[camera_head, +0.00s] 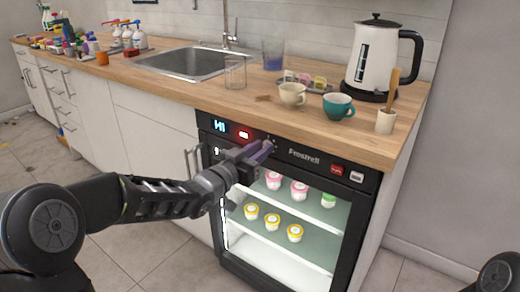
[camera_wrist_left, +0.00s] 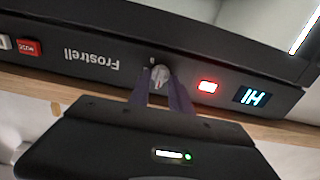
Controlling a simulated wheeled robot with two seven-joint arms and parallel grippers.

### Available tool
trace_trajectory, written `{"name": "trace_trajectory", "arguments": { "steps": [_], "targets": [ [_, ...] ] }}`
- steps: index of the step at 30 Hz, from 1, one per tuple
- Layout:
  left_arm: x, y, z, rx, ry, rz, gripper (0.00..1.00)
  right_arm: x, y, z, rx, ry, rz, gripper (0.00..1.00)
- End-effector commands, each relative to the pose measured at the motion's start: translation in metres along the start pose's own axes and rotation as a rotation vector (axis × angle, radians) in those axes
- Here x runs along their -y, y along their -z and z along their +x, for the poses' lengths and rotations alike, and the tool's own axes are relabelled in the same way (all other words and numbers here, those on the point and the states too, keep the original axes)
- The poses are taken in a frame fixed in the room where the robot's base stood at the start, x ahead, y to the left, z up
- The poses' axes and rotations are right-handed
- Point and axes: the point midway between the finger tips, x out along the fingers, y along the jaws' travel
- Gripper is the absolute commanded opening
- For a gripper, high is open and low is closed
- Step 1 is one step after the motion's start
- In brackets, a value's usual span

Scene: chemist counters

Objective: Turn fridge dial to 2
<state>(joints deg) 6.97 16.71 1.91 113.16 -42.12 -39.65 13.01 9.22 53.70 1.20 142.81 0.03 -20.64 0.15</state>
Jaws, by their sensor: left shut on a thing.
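The small fridge (camera_head: 325,230) is built in under the wooden counter, with a black control panel marked Frostrell. Its dial (camera_wrist_left: 159,76) is a small grey knob in the upside-down left wrist view, left of a lit red light (camera_wrist_left: 207,86) and a display (camera_wrist_left: 253,96) reading "HI". My left gripper (camera_wrist_left: 160,90) is shut on the dial, one purple finger on each side. In the head view my left gripper (camera_head: 261,151) reaches the panel and largely hides the dial. The dial's number marks are too small to read. My right gripper is out of view.
Yoghurt cups (camera_head: 272,217) stand on the lit fridge shelves. On the counter above are a white kettle (camera_head: 372,60), a cream cup (camera_head: 292,94), a teal cup (camera_head: 337,106) and a glass (camera_head: 235,72). A sink (camera_head: 190,64) is further left.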

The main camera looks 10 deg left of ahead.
Motion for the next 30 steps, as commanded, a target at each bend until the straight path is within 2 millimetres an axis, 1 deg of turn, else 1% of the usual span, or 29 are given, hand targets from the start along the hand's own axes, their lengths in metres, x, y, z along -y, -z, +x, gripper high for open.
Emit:
{"name": "trace_trajectory", "arguments": {
  "steps": [4,5,7,14,18,23,27,30],
  "targets": [
    [0.000,-0.002,0.000,0.004,0.000,-0.001,0.00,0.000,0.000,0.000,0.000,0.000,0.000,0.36],
    [0.000,-0.002,0.000,0.004,0.000,-0.001,0.27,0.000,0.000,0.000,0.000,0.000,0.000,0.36],
    [0.000,-0.002,0.000,0.003,0.000,0.000,0.32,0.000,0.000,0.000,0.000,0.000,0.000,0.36],
    [0.000,-0.001,0.000,0.002,0.000,0.001,0.32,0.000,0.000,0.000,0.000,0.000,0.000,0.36],
    [0.001,0.000,-0.006,0.001,0.001,0.002,0.32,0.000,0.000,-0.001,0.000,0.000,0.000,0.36],
    [0.001,0.001,-0.027,0.001,0.002,0.002,0.32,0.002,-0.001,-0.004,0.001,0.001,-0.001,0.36],
    [0.001,0.001,-0.051,0.002,0.003,0.002,0.32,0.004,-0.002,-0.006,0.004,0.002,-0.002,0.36],
    [0.001,0.001,-0.066,0.002,0.002,0.002,0.32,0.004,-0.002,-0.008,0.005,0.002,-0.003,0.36]
  ]
}}
